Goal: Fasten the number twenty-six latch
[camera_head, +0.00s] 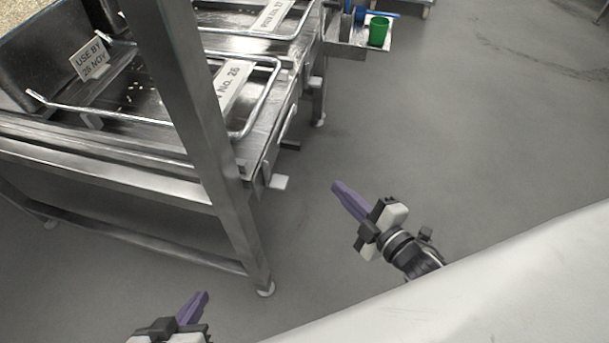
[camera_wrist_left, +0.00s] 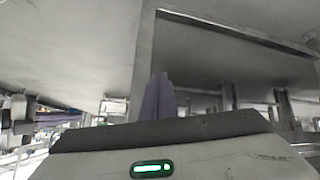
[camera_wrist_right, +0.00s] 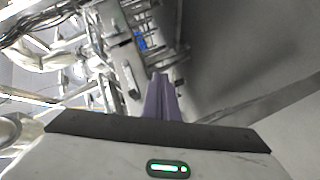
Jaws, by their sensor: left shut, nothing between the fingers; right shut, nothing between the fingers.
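The No. 26 sign (camera_head: 234,84) stands on the steel bench at the upper left of the head view, partly hidden by an upright post. A bent metal bar (camera_head: 262,100) runs around it. White tabs (camera_head: 279,182) stick out along the bench's right side; I cannot tell which part is the latch. My right gripper (camera_head: 337,187) is shut and empty over the floor, right of the bench and apart from it. My left gripper (camera_head: 203,296) is shut and empty at the lower edge, below the bench. Purple fingers also show in the left wrist view (camera_wrist_left: 158,90) and right wrist view (camera_wrist_right: 160,90).
The steel post (camera_head: 205,130) stands at the bench's near corner, between my grippers and the sign. A USE BY sign (camera_head: 90,58) is at the left. A green cup (camera_head: 378,31) sits on a side shelf. The grey floor (camera_head: 470,130) at right is clear.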

